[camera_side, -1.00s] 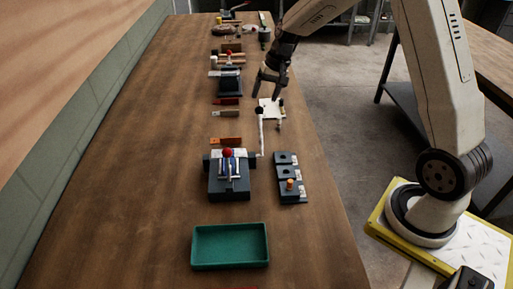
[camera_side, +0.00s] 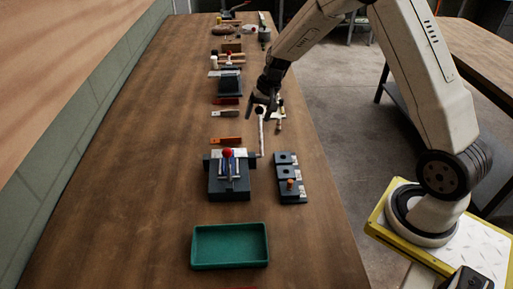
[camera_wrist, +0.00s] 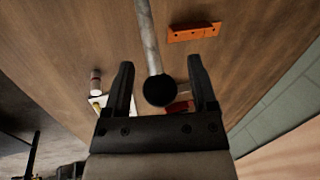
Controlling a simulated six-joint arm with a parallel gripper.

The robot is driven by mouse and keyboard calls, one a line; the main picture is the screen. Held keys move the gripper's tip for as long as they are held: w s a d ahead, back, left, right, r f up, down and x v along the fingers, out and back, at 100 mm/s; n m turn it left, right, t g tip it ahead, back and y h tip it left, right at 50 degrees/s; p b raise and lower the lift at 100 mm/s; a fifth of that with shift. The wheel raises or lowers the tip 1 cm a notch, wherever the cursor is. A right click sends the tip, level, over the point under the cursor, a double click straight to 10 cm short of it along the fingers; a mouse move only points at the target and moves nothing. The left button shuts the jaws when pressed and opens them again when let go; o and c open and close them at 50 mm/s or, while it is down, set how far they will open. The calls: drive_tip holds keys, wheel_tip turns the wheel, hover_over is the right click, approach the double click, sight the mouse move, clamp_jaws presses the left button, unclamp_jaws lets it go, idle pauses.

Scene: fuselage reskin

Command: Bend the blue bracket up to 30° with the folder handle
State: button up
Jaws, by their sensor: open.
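The folder (camera_side: 230,188) is a dark block on the bench with a red knob on top. A small blue piece, likely the blue bracket (camera_side: 229,166), shows below the red knob, partly hidden by pale clamp parts. The folder handle (camera_side: 261,138) is a pale rod rising from the folder's right side. In the wrist view the handle (camera_wrist: 148,35) ends in a black ball knob (camera_wrist: 160,90). My gripper (camera_side: 261,108) is open at the handle's top end. In the wrist view my gripper (camera_wrist: 160,64) has the knob between its fingers, with gaps on both sides.
A green tray (camera_side: 230,264) lies in front of the folder. Dark blocks (camera_side: 289,178), one with an orange peg, stand to its right. An orange piece (camera_side: 226,141) lies behind it. More tools lie further back. The bench's left side is clear.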

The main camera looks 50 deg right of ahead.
drive_tip(key=shift+a+f, duration=0.1)
drive_tip(key=shift+f, duration=0.15)
clamp_jaws()
idle(1.4)
